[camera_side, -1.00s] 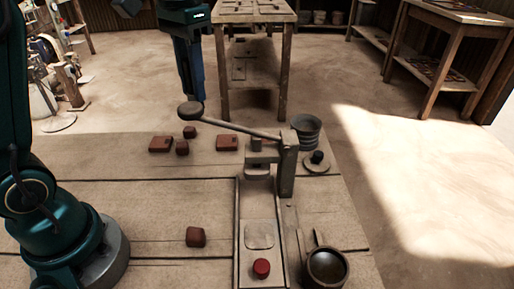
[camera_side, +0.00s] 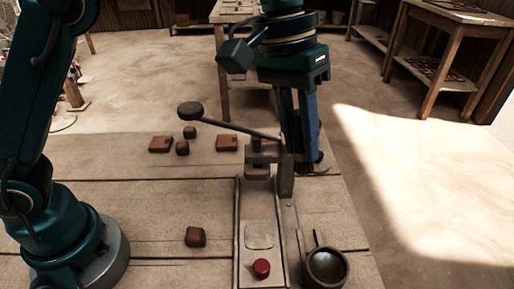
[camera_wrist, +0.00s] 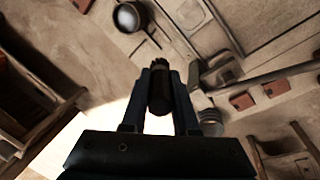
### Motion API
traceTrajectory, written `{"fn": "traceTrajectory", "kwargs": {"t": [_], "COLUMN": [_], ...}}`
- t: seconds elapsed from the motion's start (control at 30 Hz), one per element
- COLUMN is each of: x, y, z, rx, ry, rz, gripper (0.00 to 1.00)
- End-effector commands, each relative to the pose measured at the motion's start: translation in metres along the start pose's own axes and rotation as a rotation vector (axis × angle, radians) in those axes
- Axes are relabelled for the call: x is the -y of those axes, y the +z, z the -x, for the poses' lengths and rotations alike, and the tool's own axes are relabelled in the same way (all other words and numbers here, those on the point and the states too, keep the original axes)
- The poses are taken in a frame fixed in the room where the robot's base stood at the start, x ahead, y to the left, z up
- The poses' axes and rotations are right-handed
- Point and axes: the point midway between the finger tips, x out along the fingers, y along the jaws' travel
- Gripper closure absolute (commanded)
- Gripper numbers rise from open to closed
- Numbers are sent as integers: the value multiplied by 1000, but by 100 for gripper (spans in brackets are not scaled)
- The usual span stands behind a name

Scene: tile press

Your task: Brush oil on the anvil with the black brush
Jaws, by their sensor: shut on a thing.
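My gripper (camera_side: 308,167) is behind and right of the press post in the side view. In the wrist view my gripper (camera_wrist: 160,72) is shut on the black brush (camera_wrist: 159,92), whose dark, ragged tip shows between the fingers. In the side view I cannot clearly make out the brush. A pale square plate (camera_side: 260,235), perhaps the anvil, lies bare in the channel in front of the press; it also shows at the top of the wrist view (camera_wrist: 189,14). A round pot of dark liquid (camera_side: 326,267), perhaps the oil, stands right of the channel.
The press post (camera_side: 286,178) carries a long lever with a ball end (camera_side: 190,110) reaching left. A red knob (camera_side: 261,268) sits at the channel's near end. Several red-brown tiles and lumps lie left.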

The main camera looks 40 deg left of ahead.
Motion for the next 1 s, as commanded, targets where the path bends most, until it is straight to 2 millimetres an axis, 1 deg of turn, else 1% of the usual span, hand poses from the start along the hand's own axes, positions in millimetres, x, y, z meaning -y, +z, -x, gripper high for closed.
{"fn": "traceTrajectory", "kwargs": {"t": [0.03, 0.1, 0.2, 0.3, 0.37, 0.47, 0.57, 1.0], "x": [-17, -37, -60, -75, -81, -85, -84, -74], "y": [9, 19, 33, 43, 47, 50, 50, 52], "z": [-9, -20, -33, -42, -45, -49, -55, -96], "rx": [-2, -13, -28, -40, -46, -50, -50, -49], "ry": [17, 44, 74, 96, 105, 112, 113, 111], "rz": [2, 18, 39, 54, 60, 67, 69, 69], "gripper": [100, 100, 100, 100, 100, 100, 100, 100]}}
